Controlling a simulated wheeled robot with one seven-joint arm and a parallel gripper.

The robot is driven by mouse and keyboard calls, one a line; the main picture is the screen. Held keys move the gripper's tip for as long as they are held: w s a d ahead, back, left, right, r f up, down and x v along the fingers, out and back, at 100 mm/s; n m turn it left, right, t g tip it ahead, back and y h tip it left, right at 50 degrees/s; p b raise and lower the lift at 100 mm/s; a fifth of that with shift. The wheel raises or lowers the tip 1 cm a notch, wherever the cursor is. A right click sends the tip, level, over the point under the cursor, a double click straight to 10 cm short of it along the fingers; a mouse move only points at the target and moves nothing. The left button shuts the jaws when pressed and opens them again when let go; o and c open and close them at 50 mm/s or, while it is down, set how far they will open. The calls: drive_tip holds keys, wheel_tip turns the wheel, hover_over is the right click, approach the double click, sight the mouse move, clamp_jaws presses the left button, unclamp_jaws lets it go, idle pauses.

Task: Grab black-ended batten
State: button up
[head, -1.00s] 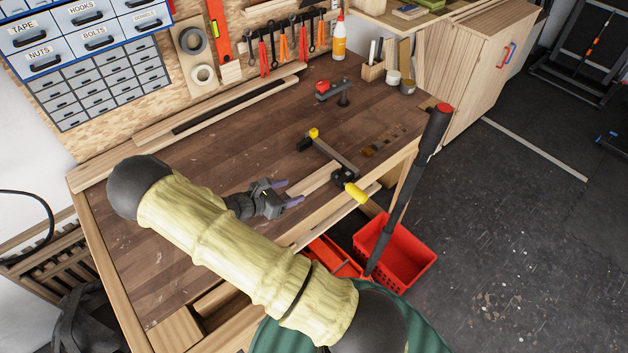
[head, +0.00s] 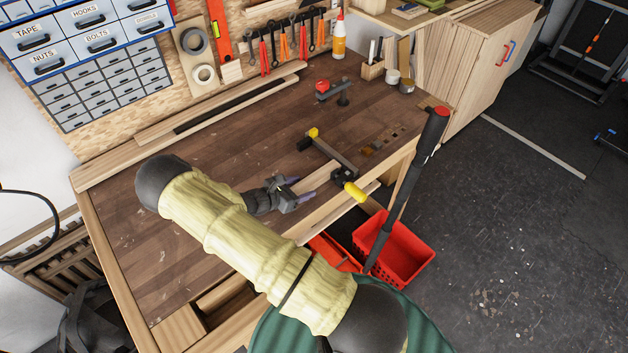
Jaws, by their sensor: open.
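A pale batten (head: 317,179) lies on the bench near its front edge, its right part by a black and yellow clamp (head: 335,153). I cannot make out a black end on it; its left end is hidden at my gripper. My gripper (head: 303,187) is open, its two purple-tipped fingers pointing right at the batten's left part. I cannot tell whether the fingers are around the batten or above it. My yellow-sleeved arm covers the front left of the bench.
Long pale strips with a black inlay (head: 215,116) lie along the back of the bench (head: 140,225). A red-topped tool (head: 322,87) stands at the back right. A black pole with a red end (head: 407,185) rises by a red crate (head: 405,262) at the front.

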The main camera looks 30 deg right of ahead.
drive_tip(key=c, duration=1.1)
drive_tip(key=shift+r, duration=0.1)
wheel_tip(320, 180, up, 28)
drive_tip(key=b, duration=0.3)
